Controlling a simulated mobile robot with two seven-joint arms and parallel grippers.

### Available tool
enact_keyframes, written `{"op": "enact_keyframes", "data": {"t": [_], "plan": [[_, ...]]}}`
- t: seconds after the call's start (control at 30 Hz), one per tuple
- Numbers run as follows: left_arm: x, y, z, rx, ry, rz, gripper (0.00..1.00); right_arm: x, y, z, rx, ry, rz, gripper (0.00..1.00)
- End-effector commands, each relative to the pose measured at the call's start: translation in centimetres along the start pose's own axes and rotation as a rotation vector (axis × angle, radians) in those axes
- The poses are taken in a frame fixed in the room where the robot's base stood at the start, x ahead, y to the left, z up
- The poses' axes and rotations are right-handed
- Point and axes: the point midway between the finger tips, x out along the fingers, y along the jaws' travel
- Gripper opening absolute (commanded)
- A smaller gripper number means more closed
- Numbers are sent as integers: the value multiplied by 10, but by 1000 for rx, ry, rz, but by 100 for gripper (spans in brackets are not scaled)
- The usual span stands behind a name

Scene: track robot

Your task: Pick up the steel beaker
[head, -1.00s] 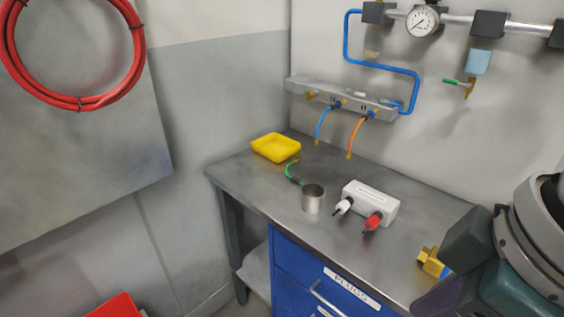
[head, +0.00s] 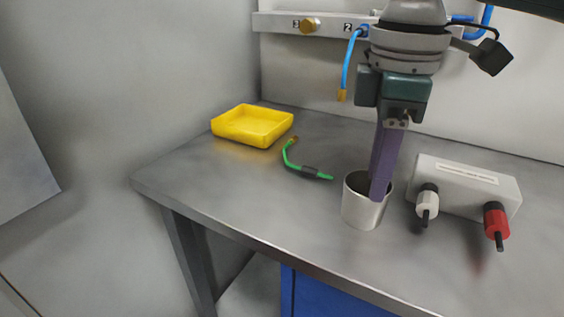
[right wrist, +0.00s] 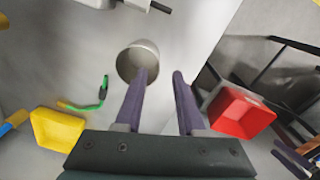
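The steel beaker (head: 356,208) stands upright on the metal bench, its open mouth facing up. My right gripper (head: 380,195) points down at it, and a purple finger covers the right part of its rim in the head view. In the right wrist view my right gripper (right wrist: 159,74) is open, its two fingers apart. One finger overlaps the near edge of the beaker (right wrist: 133,62); the other is to the right of it. I cannot tell whether a finger touches the beaker or reaches inside it. My left gripper is not in view.
A white box (head: 468,183) with a white and a red plug stands close right of the beaker. A green hose (head: 298,167) lies to its left, with a yellow tray (head: 252,125) behind. Blue drawers (head: 330,297) are below the bench edge. The bench's front left is clear.

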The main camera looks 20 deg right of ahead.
Motion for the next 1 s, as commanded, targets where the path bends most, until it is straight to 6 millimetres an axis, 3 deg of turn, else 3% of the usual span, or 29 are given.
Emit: {"op": "enact_keyframes", "data": {"t": [0.43,0.73,1.0], "plan": [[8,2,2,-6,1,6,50,57,2,-4,0,0,0,38],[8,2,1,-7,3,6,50,62,2,-4,-2,2,2,38],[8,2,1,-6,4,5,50,62,2,-4,-1,2,2,9]]}}
